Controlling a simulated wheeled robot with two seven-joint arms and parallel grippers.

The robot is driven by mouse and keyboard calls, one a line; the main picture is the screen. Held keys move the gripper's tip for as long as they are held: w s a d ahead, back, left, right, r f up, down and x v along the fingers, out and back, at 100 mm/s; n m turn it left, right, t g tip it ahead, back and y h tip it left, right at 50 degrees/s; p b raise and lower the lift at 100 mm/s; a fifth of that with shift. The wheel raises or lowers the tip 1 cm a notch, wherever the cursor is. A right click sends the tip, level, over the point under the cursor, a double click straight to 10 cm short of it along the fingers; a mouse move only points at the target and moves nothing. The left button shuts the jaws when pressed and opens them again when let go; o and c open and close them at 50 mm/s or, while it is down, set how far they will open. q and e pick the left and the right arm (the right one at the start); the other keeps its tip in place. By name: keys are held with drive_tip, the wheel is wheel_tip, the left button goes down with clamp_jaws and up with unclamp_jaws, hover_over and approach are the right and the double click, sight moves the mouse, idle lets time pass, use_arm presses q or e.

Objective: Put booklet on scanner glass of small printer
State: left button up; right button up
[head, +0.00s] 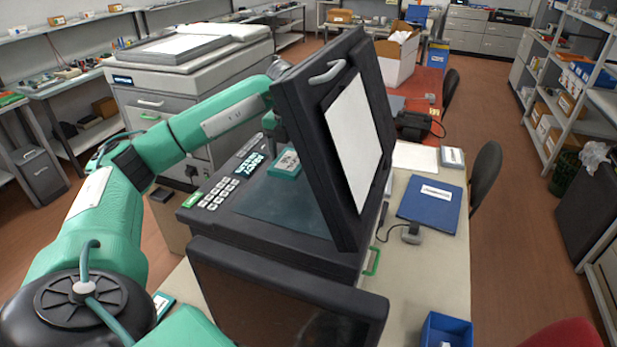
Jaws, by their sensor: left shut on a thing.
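The small printer (270,240) stands on a pale table with its dark lid (308,130) raised, its white inner pad (354,140) facing right. The scanner glass (275,205) is bare in its near part. A teal booklet (286,163) with a white label is at the far left part of the glass, partly hidden by the lid. My left gripper (273,138) is above it, shut on the booklet and partly hidden behind the lid edge. I cannot tell whether the booklet touches the glass. My right gripper is not in view.
A blue folder (431,200) and a small grey device (411,234) lie right of the printer. A blue bin (446,330) is at the front right. A large copier (185,75) stands behind my left arm. A black chair (485,172) is beyond the table's right edge.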

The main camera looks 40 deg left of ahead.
sight(290, 161)
use_arm(q)
wheel_tip(290, 161, down, 4)
drive_tip(key=shift+r+p, duration=0.25)
drive_tip(key=shift+p, duration=0.3)
wheel_tip(290, 161, down, 3)
drive_tip(key=shift+f+p, duration=0.1)
drive_tip(key=shift+p, duration=0.65)
drive_tip(key=shift+f, duration=0.35)
drive_tip(key=shift+f, duration=0.2)
drive_tip(key=o, duration=1)
drive_tip(key=shift+r, duration=0.1)
